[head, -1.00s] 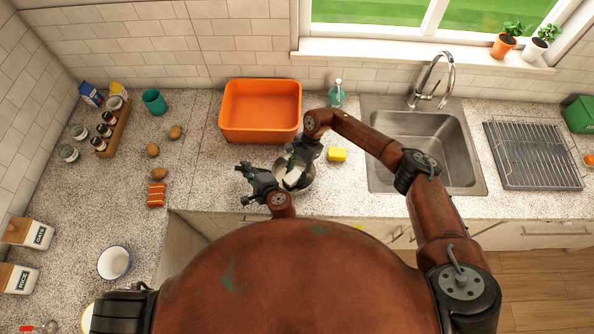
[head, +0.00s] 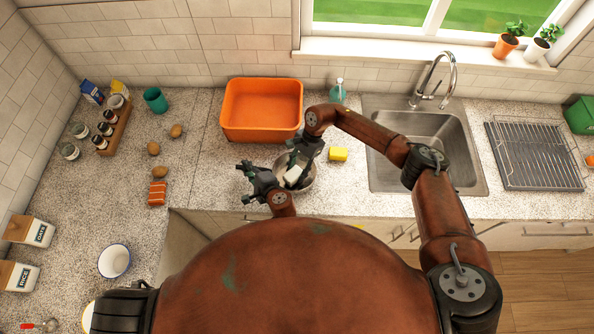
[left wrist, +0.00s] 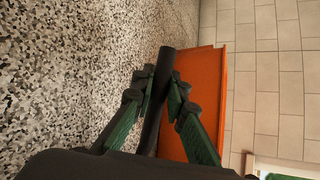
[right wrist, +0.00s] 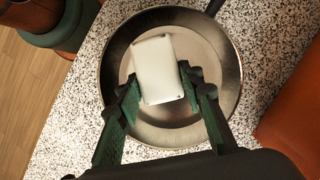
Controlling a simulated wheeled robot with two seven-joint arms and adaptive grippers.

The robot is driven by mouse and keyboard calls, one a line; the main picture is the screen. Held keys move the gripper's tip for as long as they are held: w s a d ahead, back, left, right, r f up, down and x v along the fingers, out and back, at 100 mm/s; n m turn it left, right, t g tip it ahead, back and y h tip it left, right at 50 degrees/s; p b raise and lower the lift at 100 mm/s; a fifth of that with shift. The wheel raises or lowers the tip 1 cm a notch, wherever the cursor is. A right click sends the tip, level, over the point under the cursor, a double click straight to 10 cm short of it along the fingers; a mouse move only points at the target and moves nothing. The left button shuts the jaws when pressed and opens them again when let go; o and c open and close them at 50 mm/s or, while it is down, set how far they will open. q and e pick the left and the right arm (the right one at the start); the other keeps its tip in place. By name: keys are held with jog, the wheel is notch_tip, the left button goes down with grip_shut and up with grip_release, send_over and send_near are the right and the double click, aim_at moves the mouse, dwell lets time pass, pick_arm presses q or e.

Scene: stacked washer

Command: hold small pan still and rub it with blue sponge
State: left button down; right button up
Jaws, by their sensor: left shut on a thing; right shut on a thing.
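The small pan (head: 308,182) is a round metal pan on the counter near its front edge, and it fills the right wrist view (right wrist: 220,60). My left gripper (head: 248,172) is shut on its dark handle (left wrist: 158,105), left of the bowl of the pan. My right gripper (right wrist: 160,80) is shut on a white block (right wrist: 155,62), which looks like a sponge but is not blue. The block is inside the pan, over its inner floor and left of centre in the right wrist view. Whether it touches the floor is unclear. In the head view my right gripper partly hides the pan.
A yellow sponge (head: 338,154) lies right of the pan. An orange tub (head: 262,136) stands behind, with a green soap bottle (head: 338,92) beside it. The sink (head: 450,160) is to the right. Potatoes (head: 154,148) and a red-orange packet (head: 157,192) lie left.

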jog(key=shift+r, duration=2.85)
notch_tip(320, 180, up, 7)
